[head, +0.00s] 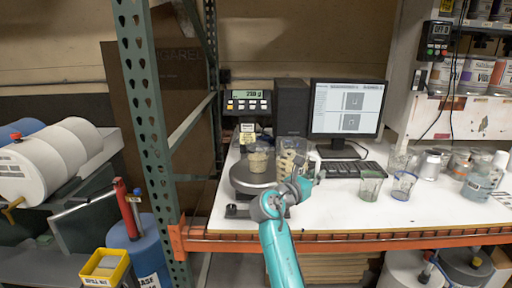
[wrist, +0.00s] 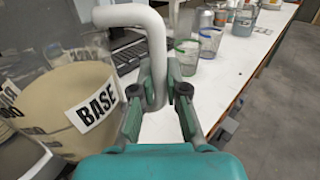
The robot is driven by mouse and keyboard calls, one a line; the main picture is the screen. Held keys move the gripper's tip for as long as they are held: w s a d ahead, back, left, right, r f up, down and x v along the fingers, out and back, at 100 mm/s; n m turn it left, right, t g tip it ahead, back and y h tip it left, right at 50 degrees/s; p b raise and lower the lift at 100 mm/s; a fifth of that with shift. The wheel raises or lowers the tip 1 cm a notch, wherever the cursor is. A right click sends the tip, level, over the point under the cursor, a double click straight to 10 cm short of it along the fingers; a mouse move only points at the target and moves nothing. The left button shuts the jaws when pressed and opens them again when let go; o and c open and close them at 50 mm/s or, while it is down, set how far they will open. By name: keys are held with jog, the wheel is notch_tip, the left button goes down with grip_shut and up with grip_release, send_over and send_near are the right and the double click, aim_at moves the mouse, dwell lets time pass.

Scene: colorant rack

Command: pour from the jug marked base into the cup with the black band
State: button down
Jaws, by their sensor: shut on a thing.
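The base jug (wrist: 60,100) is clear, holds pale beige liquid and carries a white label reading BASE. My gripper (wrist: 158,92) is shut on its white handle (wrist: 140,17). In the head view the jug (head: 291,150) is just right of a clear cup (head: 258,157) with beige contents, which stands on the round scale pan (head: 250,181). The jug looks roughly upright; I cannot tell whether it is clear of the table. My gripper (head: 301,183) partly hides its lower part. No black band is clear enough to make out on the cup.
The scale's green display (head: 247,95) is lit behind the cup. A monitor (head: 346,108) and keyboard (head: 350,168) stand behind and right. A green-rimmed cup (head: 371,186) and a blue-rimmed cup (head: 403,186) stand to the right. A green rack post (head: 150,125) rises left of the table.

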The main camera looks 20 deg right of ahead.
aim_at(317, 162)
jog(key=shift+r, duration=2.5)
jog(key=shift+a, duration=0.1)
